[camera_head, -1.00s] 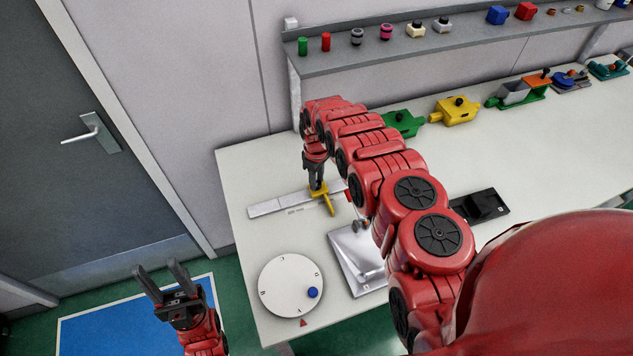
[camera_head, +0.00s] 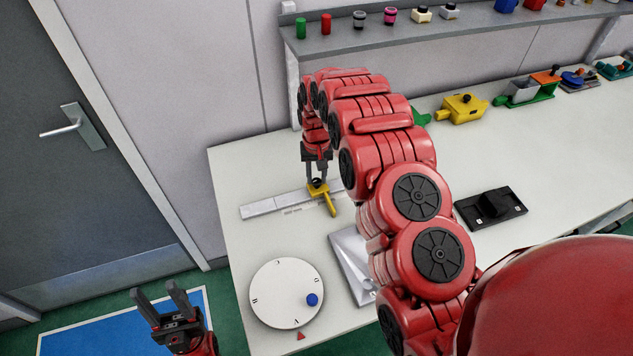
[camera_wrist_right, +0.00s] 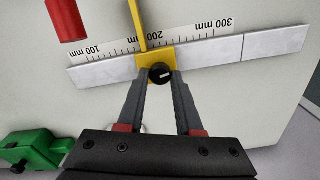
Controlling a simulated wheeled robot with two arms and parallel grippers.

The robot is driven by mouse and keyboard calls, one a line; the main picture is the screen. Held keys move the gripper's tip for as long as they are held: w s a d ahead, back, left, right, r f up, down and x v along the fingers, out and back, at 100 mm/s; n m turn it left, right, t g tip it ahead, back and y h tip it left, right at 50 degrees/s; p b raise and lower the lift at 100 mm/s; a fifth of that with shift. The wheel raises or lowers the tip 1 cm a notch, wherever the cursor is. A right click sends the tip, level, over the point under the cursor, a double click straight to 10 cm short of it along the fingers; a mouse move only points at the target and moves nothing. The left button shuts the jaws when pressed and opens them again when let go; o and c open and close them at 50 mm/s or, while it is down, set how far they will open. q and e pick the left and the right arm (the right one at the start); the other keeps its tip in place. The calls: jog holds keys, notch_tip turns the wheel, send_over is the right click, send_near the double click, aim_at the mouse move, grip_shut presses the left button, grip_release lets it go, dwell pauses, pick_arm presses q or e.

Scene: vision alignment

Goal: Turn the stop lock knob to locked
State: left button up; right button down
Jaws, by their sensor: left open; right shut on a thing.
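A yellow slider (camera_head: 329,202) sits across a silver ruler (camera_head: 268,205) on the bench. In the right wrist view the slider (camera_wrist_right: 148,62) stands near the 200 mm mark of the ruler (camera_wrist_right: 272,44). The small black stop lock knob (camera_wrist_right: 160,74) on the slider carries a white mark, which points roughly sideways in that view. My right gripper (camera_wrist_right: 160,78) is shut on the knob, a finger on each side; it also shows in the head view (camera_head: 317,180), pointing down. My left gripper (camera_head: 160,295) is open and empty, off the bench's left edge.
A white dial (camera_head: 285,285) with a blue knob lies in front of the ruler. A metal plate (camera_head: 350,255) is partly hidden by my right arm. A black block (camera_head: 490,205) and a yellow part (camera_head: 461,108) stand to the right. A shelf (camera_head: 420,35) runs behind.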

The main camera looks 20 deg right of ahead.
jog(key=shift+m+b, duration=0.35)
jog(key=shift+m, duration=0.75)
jog(key=c, duration=0.6)
grip_release()
